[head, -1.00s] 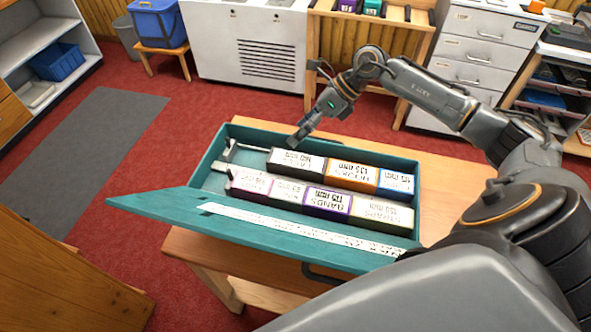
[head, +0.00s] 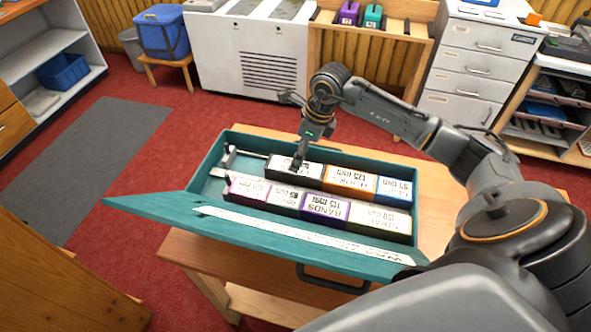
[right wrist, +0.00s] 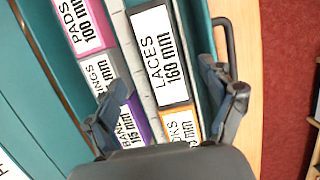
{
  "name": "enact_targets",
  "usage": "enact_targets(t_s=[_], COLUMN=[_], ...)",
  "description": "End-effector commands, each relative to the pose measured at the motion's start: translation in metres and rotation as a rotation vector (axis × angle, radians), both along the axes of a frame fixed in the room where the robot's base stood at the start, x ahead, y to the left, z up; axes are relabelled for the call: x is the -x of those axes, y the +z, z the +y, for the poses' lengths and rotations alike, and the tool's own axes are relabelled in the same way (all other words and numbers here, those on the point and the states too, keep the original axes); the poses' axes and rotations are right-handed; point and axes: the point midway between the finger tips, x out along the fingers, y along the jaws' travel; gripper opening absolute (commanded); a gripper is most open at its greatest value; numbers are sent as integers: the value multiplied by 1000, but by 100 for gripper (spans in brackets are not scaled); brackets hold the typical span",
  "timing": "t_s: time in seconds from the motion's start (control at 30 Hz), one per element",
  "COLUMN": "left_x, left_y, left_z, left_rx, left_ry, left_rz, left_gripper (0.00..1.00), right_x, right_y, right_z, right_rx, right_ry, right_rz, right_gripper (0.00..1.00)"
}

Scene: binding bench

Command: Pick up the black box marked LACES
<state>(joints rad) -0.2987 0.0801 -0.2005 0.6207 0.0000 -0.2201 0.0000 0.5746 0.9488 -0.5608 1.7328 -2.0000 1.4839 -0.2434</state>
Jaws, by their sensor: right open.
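The black LACES box (head: 282,168), with a white label, lies in the back row of an open teal case (head: 228,143), at that row's left end. In the right wrist view the LACES box (right wrist: 160,55) reads "LACES 160 mm". My right gripper (head: 299,160) is over this box and hides part of its label. In the wrist view the open fingers of my right gripper (right wrist: 166,97) stand apart, one on each side of the back row's line. I cannot tell its height above the box. Nothing is held. My left gripper is not in view.
An orange box (head: 350,182) and a blue box (head: 394,191) continue the back row. The front row holds a pink PADS box (head: 247,188), a purple BANDS box (head: 325,208) and others, close alongside. A metal rail piece (head: 229,157) is at the left.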

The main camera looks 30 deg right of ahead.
Motion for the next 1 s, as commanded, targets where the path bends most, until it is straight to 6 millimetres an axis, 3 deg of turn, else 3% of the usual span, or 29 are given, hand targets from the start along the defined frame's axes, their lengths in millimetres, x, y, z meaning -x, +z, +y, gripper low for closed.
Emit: enact_targets(t_s=[0.2, 0.33, 0.63, 0.93, 1.0], left_x=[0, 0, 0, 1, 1], left_y=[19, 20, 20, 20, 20], left_z=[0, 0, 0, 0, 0], left_rx=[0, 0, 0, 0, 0], left_ry=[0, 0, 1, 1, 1], left_rz=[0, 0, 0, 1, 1], left_gripper=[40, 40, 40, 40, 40], right_x=[-2, -6, -7, -7, -8], right_y=[-28, -44, -50, -50, -49], right_z=[2, 5, 4, 4, 5], right_rx=[-3, -3, 1, 0, -1], right_ry=[0, 0, 1, 0, 0], right_rz=[6, 3, 1, 1, -1], right_gripper=[83, 83, 83, 22, 17])
